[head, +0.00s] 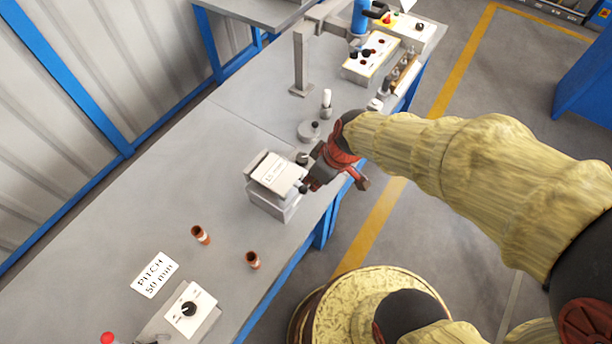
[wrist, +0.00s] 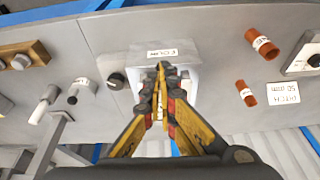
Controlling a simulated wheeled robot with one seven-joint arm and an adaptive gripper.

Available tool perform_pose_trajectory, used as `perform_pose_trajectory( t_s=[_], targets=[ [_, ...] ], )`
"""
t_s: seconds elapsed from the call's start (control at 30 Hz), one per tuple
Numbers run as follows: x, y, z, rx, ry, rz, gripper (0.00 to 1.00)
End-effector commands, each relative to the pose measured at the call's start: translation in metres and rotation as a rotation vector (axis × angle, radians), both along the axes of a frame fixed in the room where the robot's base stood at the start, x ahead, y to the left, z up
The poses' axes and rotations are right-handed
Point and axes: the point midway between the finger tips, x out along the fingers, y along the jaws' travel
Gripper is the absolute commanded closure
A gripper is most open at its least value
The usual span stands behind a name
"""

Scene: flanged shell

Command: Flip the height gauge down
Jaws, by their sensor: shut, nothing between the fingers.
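A grey block (head: 272,200) stands on the bench with a pale plate (head: 277,174) on top, marked with what looks like "15 mm". This plate appears to be the height gauge; it sits slightly tilted and looks raised. My gripper (head: 304,186) is at the right side of the block, close to the plate's edge; I cannot tell whether it touches. In the wrist view my gripper (wrist: 162,70) is shut and empty, its fingertips over the pale block (wrist: 183,80), hiding part of it. A small label (wrist: 172,52) shows beyond the fingertips.
Two copper-coloured tubes (head: 201,235) (head: 253,260) stand near a "PITCH 50 mm" card (head: 155,275) and a knob box (head: 188,308). A round grey piece (head: 309,131) and a post (head: 301,62) are behind. The bench's front edge (head: 318,215) is close to the block.

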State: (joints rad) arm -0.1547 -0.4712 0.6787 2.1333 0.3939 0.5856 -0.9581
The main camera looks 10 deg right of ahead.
Motion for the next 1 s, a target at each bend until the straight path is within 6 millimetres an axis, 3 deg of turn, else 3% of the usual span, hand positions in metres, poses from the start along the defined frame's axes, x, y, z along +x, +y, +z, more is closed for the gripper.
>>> perform_pose_trajectory(
  t_s=[0.03,0.3,1.0],
  targets=[
    [-0.001,-0.002,-0.01,0.0,-0.001,-0.001,1.0],
    [-0.004,-0.005,-0.026,0.001,-0.001,0.0,1.0],
    [-0.005,-0.006,-0.029,0.0,0.0,0.0,1.0]
  ],
)
